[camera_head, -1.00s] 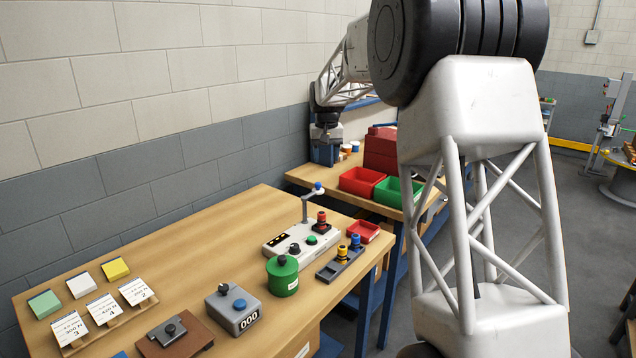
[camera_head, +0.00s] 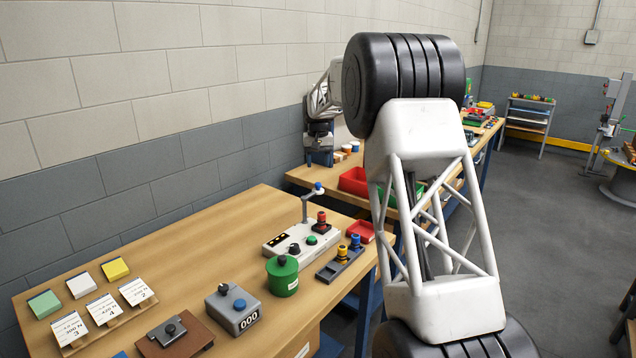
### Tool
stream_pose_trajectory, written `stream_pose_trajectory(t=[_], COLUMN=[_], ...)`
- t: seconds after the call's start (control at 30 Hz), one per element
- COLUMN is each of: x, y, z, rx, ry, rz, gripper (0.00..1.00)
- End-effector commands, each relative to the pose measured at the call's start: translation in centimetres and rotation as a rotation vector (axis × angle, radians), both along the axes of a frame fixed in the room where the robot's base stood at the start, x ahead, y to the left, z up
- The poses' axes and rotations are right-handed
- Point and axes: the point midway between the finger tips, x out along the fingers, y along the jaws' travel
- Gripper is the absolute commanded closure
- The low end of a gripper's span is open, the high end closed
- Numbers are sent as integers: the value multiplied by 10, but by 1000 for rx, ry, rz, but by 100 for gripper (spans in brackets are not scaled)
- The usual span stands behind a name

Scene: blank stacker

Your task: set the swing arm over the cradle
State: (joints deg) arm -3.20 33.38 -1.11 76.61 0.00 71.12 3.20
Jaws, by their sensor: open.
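A light-grey stacker base (camera_head: 290,243) stands on the near wooden table, with black and green knobs on top. A red-topped piece (camera_head: 321,218) stands on a black part at the base's right end, below and beside the arm's tip; I cannot tell for certain which part is the cradle. My gripper (camera_head: 320,147) is small in view, open, pointing down above and behind the blue knob, apart from it.
A green canister (camera_head: 282,277), a grey counter box (camera_head: 233,308) and a grey rack with yellow and blue-topped pieces (camera_head: 341,264) stand in front. A small red tray (camera_head: 361,232) is at right. Label cards (camera_head: 103,309) lie at left. The table's back left is clear.

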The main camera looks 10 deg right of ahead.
Motion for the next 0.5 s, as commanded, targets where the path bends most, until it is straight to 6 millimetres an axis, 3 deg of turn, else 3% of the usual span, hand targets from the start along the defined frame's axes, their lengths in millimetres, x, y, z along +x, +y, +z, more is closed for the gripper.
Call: stream_pose_trajectory(t=[0.27,0.5], x=[0,0], y=[0,0], z=[-12,-38], rx=[0,0], ry=[1,2], rz=[0,0], gripper=[47,47])
